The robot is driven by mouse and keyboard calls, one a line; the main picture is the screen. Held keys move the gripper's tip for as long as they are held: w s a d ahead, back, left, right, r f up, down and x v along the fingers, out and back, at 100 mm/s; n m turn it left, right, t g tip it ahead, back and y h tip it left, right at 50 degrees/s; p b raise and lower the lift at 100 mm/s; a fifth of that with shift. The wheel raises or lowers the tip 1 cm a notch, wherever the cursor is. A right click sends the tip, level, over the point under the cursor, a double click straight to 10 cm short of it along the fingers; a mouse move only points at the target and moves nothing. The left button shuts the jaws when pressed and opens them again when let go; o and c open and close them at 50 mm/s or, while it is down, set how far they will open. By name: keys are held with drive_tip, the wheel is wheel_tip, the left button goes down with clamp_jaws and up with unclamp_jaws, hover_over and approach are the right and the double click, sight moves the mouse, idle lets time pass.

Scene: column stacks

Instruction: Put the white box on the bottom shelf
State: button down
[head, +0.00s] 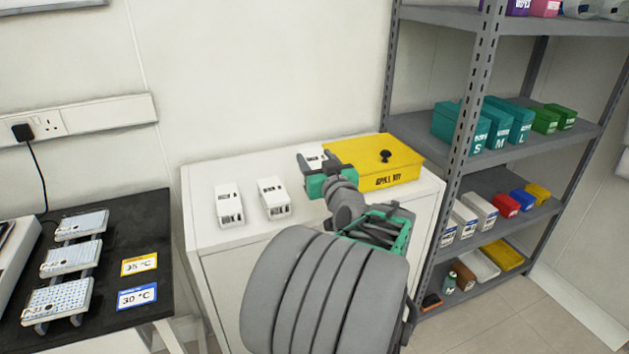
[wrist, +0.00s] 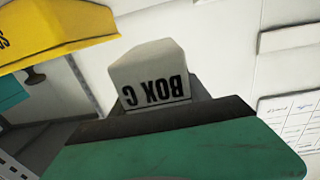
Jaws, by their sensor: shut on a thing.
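My gripper (head: 322,176) is over the right part of the white cabinet and shut on a white box (head: 312,159). In the wrist view the white box (wrist: 150,78) shows the upside-down text "BOX C" beyond the green gripper body. My gripper hides much of it in the head view; I cannot tell whether it is off the cabinet top. Two similar white boxes, one at far left (head: 228,205) and one in the middle (head: 274,198), stand on the cabinet. The bottom shelf (head: 466,295) of the grey rack is at lower right, holding several items.
A yellow box (head: 376,160) with a black knob sits just right of my gripper. The cabinet top (head: 205,238) is bare in front of the white boxes. The rack's upright (head: 466,110) stands right of the cabinet. A black bench (head: 100,225) is at left.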

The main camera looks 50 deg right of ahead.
drive_tip(key=w+d+f, duration=0.2)
drive_tip(key=f, duration=0.1)
drive_tip(key=w+d+f, duration=0.1)
drive_tip(key=f, duration=0.1)
drive_tip(key=shift+d+f, duration=0.1)
drive_tip(key=shift+d, duration=0.1)
drive_tip(key=f, duration=0.1)
drive_tip(key=f+b, duration=0.1)
drive_tip(key=f, duration=0.1)
drive_tip(key=shift+w+d+f+b, duration=0.1)
drive_tip(key=shift+w+d+b, duration=0.2)
drive_tip(key=shift+f, duration=0.2)
drive_tip(key=shift+f+b, duration=0.2)
drive_tip(key=shift+b, duration=0.15)
drive_tip(key=c, duration=0.5)
unclamp_jaws()
drive_tip(key=shift+s+r+p, duration=0.1)
drive_tip(key=shift+r+p, duration=0.1)
drive_tip(key=shift+p, duration=0.2)
